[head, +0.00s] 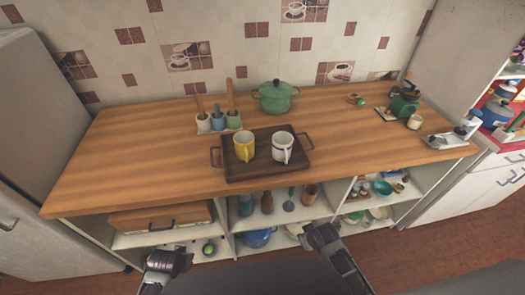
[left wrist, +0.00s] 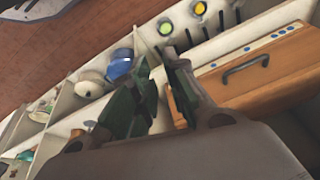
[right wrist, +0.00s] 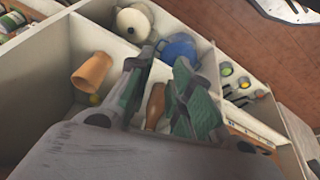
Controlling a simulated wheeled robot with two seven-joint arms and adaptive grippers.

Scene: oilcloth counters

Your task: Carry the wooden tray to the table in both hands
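The dark wooden tray (head: 258,168) lies on the wooden counter, with a dark handle at its left end and another at its right end. A yellow mug (head: 244,146) and a white mug with dark bands (head: 282,147) stand upright on it. My left gripper (head: 168,256) is below and in front of the counter's front edge, left of the tray. My right gripper (head: 320,232) is in front of the shelves, below and right of the tray. In the wrist views the left fingers (left wrist: 165,60) and the right fingers (right wrist: 165,70) are apart, with nothing held between them. Neither gripper touches the tray.
The counter (head: 130,150) carries a green pot (head: 275,97), a utensil holder (head: 219,121) behind the tray, and a green coffee machine (head: 404,101) at right. Open shelves below hold a wooden drawer box (head: 160,217) and a blue pot (head: 256,238). A fridge (head: 35,140) stands at left.

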